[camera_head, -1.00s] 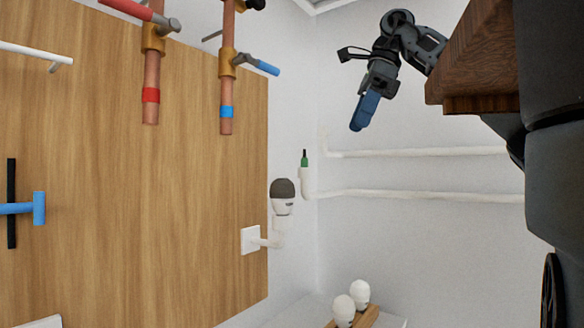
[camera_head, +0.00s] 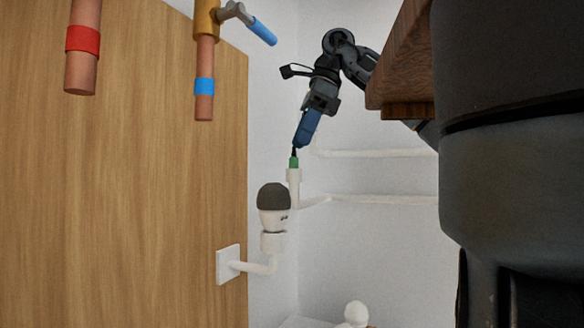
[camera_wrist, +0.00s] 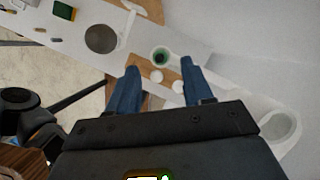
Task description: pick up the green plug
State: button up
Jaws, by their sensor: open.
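The green plug (camera_head: 294,162) with a thin black stem sits upright on the top end of a white vertical pipe (camera_head: 294,185). In the wrist view the plug (camera_wrist: 160,58) shows from above, just beyond and between my two blue fingers. My gripper (camera_head: 298,146) points down, with its fingertips just above or beside the black stem in the head view. In the wrist view my gripper (camera_wrist: 158,78) is open, with a wide gap between the fingers and nothing held. I cannot tell whether a finger touches the stem.
White horizontal pipes (camera_head: 380,199) run along the back wall. A wooden panel (camera_head: 140,200) with copper pipes (camera_head: 204,80) fills the left.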

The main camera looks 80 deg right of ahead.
aim_at(293, 160)
jog(key=x, duration=0.4)
jog(key=shift+w, duration=0.1)
grip_shut()
dwell(0.3)
